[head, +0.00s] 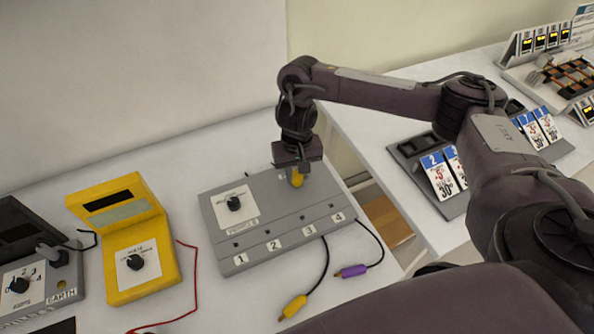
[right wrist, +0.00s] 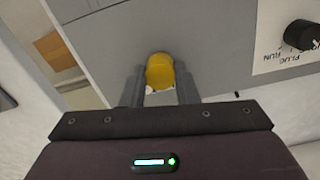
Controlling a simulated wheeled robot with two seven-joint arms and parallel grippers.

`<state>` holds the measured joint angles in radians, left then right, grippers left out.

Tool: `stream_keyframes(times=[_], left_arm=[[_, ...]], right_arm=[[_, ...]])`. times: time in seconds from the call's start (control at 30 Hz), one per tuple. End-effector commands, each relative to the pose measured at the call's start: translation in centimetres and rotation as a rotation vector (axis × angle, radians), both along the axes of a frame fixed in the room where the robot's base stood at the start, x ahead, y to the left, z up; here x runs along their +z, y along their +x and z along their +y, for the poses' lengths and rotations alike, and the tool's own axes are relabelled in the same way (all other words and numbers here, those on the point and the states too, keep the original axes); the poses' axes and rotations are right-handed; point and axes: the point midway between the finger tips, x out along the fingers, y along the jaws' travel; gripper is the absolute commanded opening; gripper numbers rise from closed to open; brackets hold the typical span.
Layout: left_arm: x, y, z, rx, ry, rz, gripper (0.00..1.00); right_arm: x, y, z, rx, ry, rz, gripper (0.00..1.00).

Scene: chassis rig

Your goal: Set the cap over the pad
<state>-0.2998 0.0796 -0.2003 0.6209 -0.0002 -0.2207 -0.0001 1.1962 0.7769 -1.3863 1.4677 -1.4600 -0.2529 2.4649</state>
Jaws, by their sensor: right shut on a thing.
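A yellow cap (head: 298,179) is held in my right gripper (head: 296,170), over the back right part of a grey panel box (head: 290,208). In the right wrist view the cap (right wrist: 160,71) is round and sits between the two fingers, which are shut on it. I cannot tell whether the cap touches the box top or hangs just above it. I cannot make out the pad; the cap and gripper may hide it. My left gripper is not in view.
The grey box has a black knob (head: 234,203) and slots numbered 1 to 4. Yellow (head: 293,307) and purple (head: 350,271) plugs hang from its front cables. A yellow meter (head: 140,262) stands left. A gap separates this table from the right table (head: 370,112).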

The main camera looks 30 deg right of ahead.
Motion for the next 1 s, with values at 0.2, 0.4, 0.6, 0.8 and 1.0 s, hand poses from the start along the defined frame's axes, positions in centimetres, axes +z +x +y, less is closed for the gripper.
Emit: stream_keyframes(times=[0.2, 0.4, 0.6, 0.8, 1.0], left_arm=[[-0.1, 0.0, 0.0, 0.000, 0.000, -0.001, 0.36], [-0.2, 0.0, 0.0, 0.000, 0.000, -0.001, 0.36], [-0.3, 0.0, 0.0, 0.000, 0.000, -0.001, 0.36], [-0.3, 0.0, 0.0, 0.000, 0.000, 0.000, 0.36], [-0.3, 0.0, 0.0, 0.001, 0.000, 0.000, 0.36]], right_arm=[[-0.3, 0.0, 0.0, 0.000, 0.000, 0.001, 0.06], [-0.7, 0.0, 0.0, 0.000, 0.000, 0.001, 0.06], [-1.1, 0.0, 0.0, 0.000, 0.000, 0.001, 0.06], [-1.2, 0.0, 0.0, 0.000, 0.000, 0.001, 0.43], [-1.2, 0.0, 0.0, 0.000, 0.000, 0.000, 0.53]])
